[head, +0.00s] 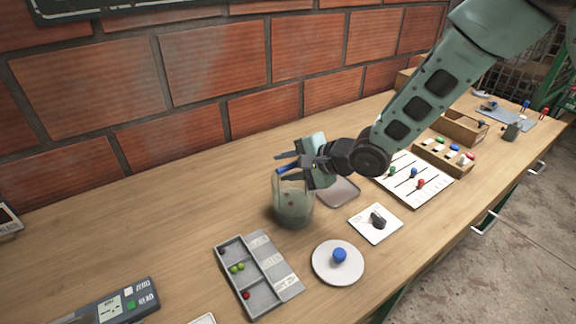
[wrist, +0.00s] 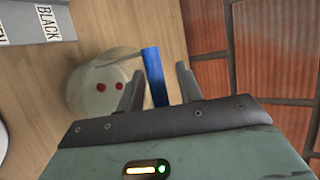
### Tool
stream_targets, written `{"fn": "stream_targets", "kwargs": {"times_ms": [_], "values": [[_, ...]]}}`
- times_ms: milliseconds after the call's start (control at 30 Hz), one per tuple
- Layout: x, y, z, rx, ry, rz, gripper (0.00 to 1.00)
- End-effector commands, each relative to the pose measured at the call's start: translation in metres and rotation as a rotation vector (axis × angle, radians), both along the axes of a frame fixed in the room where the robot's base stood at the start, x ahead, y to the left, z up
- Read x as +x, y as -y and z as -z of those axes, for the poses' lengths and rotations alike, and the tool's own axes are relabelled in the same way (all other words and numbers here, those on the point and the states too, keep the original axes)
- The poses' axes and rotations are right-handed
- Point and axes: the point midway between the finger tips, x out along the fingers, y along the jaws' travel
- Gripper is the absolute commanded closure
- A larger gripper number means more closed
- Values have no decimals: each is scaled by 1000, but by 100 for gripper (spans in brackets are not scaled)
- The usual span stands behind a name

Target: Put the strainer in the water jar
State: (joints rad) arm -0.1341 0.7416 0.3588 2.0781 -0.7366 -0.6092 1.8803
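The water jar (head: 292,208) is a clear glass on the bench below my gripper. The strainer's blue handle (head: 288,168) shows above the jar rim. In the wrist view the handle (wrist: 153,75) lies between my fingers, with a thin grey rod running left over the jar. The strainer's bowl is not clear. My gripper (head: 296,165) is above the jar. Its fingers (wrist: 160,85) stand apart, with a visible gap on the handle's right side.
A grey sorting tray (head: 258,275) with green and red balls stands in front of the jar. A white round plate (head: 325,268) with a blue knob, a switch plate (head: 386,226) and a slider panel (head: 425,190) lie to the right. A brick wall (head: 210,70) runs behind.

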Motion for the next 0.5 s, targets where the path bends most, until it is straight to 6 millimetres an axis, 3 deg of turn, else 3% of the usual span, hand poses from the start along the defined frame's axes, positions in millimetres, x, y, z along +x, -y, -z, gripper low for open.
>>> {"fn": "stream_targets", "kwargs": {"times_ms": [167,500], "values": [[-5,10,-9,0,0,2,64],[-34,63,-46,-1,1,4,64]]}}
